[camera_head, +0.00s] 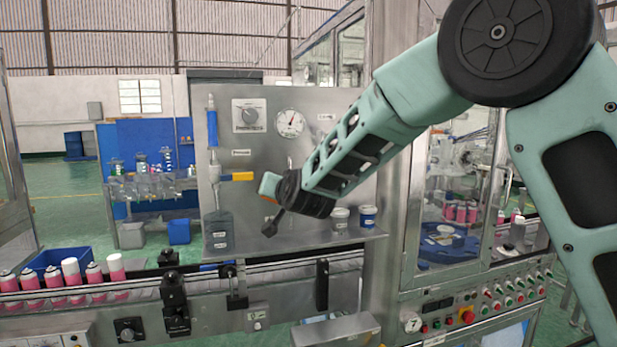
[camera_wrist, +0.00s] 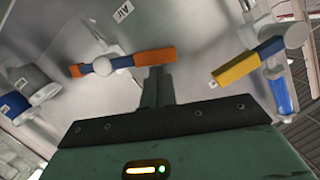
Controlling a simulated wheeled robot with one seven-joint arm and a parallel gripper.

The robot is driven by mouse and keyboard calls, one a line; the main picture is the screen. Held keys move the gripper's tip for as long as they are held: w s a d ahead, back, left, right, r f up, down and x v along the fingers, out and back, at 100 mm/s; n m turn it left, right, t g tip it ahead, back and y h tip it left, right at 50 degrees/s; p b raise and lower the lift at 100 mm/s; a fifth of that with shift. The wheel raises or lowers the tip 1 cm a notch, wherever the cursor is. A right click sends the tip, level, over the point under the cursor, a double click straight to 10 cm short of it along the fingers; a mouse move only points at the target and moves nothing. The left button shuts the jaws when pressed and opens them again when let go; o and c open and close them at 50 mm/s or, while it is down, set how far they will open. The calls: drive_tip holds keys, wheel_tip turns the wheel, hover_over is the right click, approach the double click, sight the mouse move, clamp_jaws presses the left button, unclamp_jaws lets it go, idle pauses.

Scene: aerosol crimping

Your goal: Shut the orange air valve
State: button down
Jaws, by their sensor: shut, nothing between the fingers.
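The orange air valve handle (camera_wrist: 152,59) shows in the wrist view as a bar with orange ends, blue sections and a round grey hub, on a steel panel. In the head view this valve is not visible, and my arm covers part of the panel. My gripper (camera_wrist: 160,72) is shut and empty, its dark fingers close to the orange end near the picture's middle. I cannot tell if they touch it. The gripper also shows in the head view (camera_head: 270,229), in front of the panel.
A yellow-handled valve (camera_wrist: 238,70) is to the right in the wrist view; it also shows in the head view (camera_head: 243,176). Labelled containers (camera_head: 340,219) stand on the steel shelf (camera_head: 290,250). A conveyor with pink cans (camera_head: 94,274) runs below.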

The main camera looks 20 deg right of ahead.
drive_tip(key=f+n, duration=0.1)
drive_tip(key=a+f+n+h+p, duration=0.1)
drive_tip(key=n, duration=0.1)
drive_tip(key=shift+a+p, duration=0.3)
drive_tip(key=shift+f, duration=0.25)
drive_tip(key=shift+a+f, duration=0.1)
idle(0.4)
